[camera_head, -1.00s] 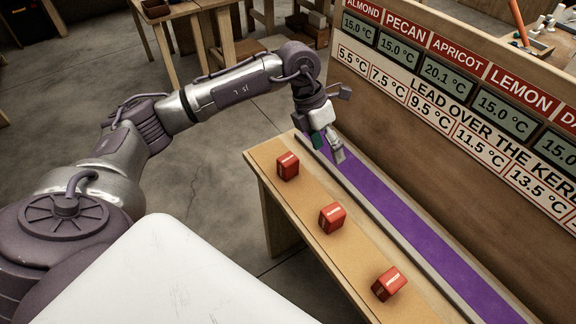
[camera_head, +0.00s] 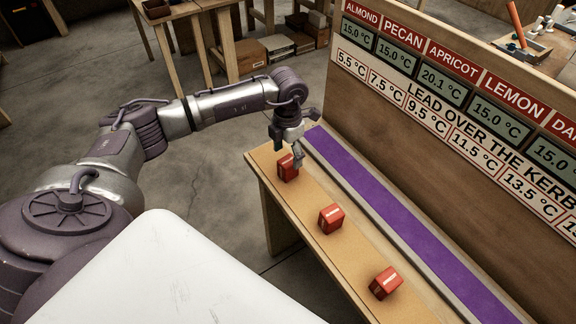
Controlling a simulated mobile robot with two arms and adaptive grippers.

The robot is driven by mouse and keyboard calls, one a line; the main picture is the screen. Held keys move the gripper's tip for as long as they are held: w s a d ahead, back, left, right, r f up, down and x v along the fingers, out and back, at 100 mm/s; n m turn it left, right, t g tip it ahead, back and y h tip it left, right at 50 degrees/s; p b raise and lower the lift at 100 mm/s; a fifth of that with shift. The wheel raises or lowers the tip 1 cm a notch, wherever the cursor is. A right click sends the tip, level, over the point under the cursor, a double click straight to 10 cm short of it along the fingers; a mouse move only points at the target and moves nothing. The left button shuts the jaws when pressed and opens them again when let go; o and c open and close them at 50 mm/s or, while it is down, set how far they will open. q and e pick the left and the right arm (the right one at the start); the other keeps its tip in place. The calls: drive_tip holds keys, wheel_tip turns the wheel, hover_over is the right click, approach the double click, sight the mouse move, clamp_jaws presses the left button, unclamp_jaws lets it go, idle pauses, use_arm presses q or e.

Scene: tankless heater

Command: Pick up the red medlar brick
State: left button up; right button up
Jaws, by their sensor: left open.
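Three red bricks with small pale labels stand in a row on the tan strip of a wooden bench (camera_head: 272,205). The far red brick (camera_head: 286,172) is at the bench's far left end, the middle red brick (camera_head: 331,219) is nearer, and the near red brick (camera_head: 385,284) is at the lower right. The labels are too small to read, so I cannot tell which is medlar. My left gripper (camera_head: 297,160) is open, right at the far brick and covering part of its top right. I cannot tell whether it touches. My right gripper is not in view.
A purple strip (camera_head: 390,215) runs along the bench behind a low kerb. A wooden panel with temperature displays (camera_head: 440,85) rises behind it. A white surface (camera_head: 165,275) fills the lower left. Wooden tables and boxes (camera_head: 280,45) stand at the back.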

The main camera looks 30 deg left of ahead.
sight(288, 160)
use_arm(q)
drive_tip(key=shift+w+f+p, duration=0.1)
drive_tip(key=shift+f+p, duration=0.3)
drive_tip(key=shift+f, duration=1.55)
clamp_jaws()
drive_tip(key=shift+r, duration=0.1)
drive_tip(key=shift+w+r, duration=0.1)
drive_tip(key=shift+r, duration=0.4)
wheel_tip(288, 160, up, 3)
drive_tip(key=shift+f+b, duration=0.2)
drive_tip(key=shift+b, duration=0.55)
drive_tip(key=w+d+r+b, duration=0.3)
drive_tip(key=w+d+r, duration=0.4)
drive_tip(key=d, duration=0.2)
drive_tip(key=shift+w+r+b, duration=0.15)
drive_tip(key=shift+w+b, duration=0.05)
drive_tip(key=shift+b, duration=0.1)
